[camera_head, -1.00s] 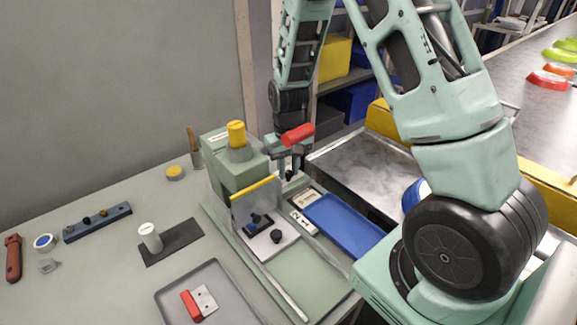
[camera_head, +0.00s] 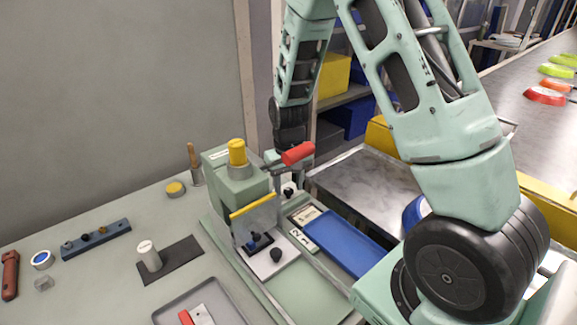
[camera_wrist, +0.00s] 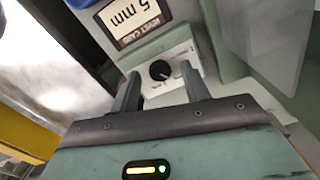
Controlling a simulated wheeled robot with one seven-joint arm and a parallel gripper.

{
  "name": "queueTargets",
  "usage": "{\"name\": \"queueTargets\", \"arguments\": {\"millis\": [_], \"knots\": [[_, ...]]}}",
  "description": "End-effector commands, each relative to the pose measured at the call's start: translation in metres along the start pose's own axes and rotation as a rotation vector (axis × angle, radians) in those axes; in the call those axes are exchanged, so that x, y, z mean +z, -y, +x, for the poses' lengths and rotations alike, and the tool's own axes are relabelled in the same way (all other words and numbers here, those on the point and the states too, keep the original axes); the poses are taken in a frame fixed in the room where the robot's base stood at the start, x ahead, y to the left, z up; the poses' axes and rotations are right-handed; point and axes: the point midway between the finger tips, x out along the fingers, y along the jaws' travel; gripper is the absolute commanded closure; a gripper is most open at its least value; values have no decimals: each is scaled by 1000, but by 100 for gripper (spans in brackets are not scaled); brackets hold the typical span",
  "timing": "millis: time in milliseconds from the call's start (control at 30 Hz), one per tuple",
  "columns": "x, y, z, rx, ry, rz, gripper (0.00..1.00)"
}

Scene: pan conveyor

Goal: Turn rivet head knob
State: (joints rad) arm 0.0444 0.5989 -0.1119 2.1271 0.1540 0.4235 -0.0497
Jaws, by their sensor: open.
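The rivet head knob (camera_wrist: 160,70) is a round black dial with a white pointer mark on a white plate in the wrist view. It lies between the tips of my gripper (camera_wrist: 161,78). The two fingers are apart, one on each side, and I see a gap between them and the knob. Whether the tips reach down to its height is unclear. In the head view the knob (camera_head: 288,191) shows small beside the press, under the red lever handle (camera_head: 298,153).
A rivet card (camera_wrist: 135,18) reading 5 mm lies beside the knob plate. The green press (camera_head: 232,185) with a yellow-edged guard stands close on the left. A blue tray (camera_head: 342,238) lies to the right, with a metal table (camera_head: 370,185) beyond.

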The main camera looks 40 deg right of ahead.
Motion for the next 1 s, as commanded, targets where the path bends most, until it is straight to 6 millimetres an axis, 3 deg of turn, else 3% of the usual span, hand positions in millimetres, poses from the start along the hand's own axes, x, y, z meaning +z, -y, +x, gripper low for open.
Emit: {"name": "queueTargets", "arguments": {"millis": [167, 700, 1000], "knots": [[-1, 0, -28, -1, -7, 0, 54], [-1, 0, -146, 0, -7, -1, 54], [0, 0, -170, 0, -3, 0, 54]]}}
